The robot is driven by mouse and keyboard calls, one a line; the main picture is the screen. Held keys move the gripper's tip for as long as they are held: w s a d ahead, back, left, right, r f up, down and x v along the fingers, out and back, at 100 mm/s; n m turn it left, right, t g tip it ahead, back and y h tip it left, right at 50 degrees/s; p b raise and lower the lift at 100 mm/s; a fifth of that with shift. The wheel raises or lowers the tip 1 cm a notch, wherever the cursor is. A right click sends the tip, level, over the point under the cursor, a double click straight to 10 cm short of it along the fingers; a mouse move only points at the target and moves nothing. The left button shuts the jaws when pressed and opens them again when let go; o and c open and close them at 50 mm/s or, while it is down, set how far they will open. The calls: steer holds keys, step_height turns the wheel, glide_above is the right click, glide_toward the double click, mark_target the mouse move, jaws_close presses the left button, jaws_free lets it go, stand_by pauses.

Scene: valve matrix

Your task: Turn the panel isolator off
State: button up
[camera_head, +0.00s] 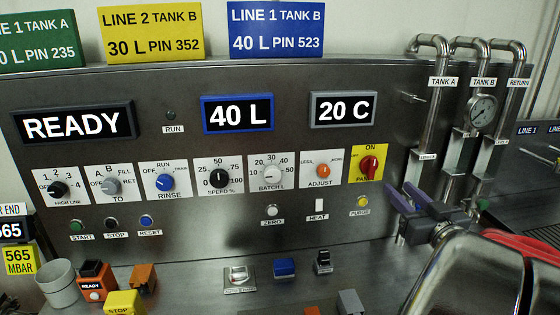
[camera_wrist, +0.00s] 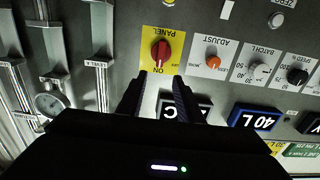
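The panel isolator is a red rotary knob (camera_head: 369,165) on a yellow plate at the right end of the dial row, with ON above it. In the wrist view the same red knob (camera_wrist: 161,51) stands upright in the picture, in line with the word ON. My gripper (camera_head: 398,190) is to the right of and below the knob in the head view. In the wrist view my gripper (camera_wrist: 161,78) shows two dark fingers apart, with the knob just beyond the gap between the tips. Nothing is between them, and they appear not to touch the knob.
The orange ADJUST knob (camera_head: 323,171) sits to the left of the isolator. The yellow PURGE button (camera_head: 362,202) is below it. Vertical pipes (camera_head: 430,110) with a gauge (camera_head: 482,112) stand to the right. Small blocks lie on the bench below.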

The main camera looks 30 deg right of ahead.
mark_target(375, 164)
steer(key=x, duration=1.2)
steer(key=shift+w+d, duration=0.1)
steer(key=shift+w, duration=0.3)
steer(key=shift+c, duration=0.4)
jaws_close()
steer(key=shift+s+d, duration=0.1)
steer(key=shift+d, duration=0.05)
